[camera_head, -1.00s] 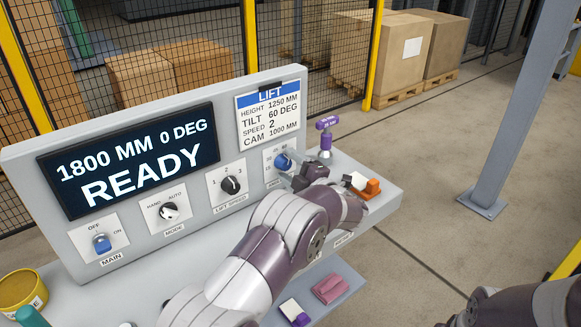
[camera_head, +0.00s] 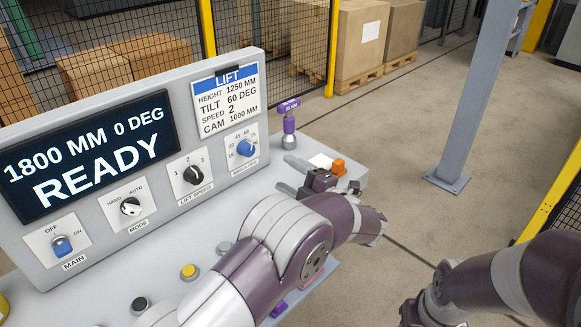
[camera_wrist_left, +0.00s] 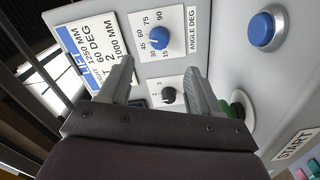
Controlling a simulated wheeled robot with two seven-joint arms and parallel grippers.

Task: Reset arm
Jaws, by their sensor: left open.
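My left gripper (camera_head: 296,176) is open, above the right end of the grey control console (camera_head: 172,262). Nothing shows between its fingers. In the left wrist view its two fingers (camera_wrist_left: 160,88) stand apart in front of the panel, with the blue angle knob (camera_wrist_left: 156,36) and the black lift speed knob (camera_wrist_left: 168,95) beyond them. In the head view the angle knob (camera_head: 246,148) is clear of the gripper, up and left of it. My right arm shows at the lower right; its gripper cannot be made out.
The display (camera_head: 90,160) reads 1800 MM 0 DEG READY. A purple-topped post (camera_head: 289,125) and an orange part (camera_head: 339,167) stand at the console's right end. A blue button (camera_wrist_left: 264,30) shows in the wrist view. A grey column (camera_head: 477,100) stands on open floor at right.

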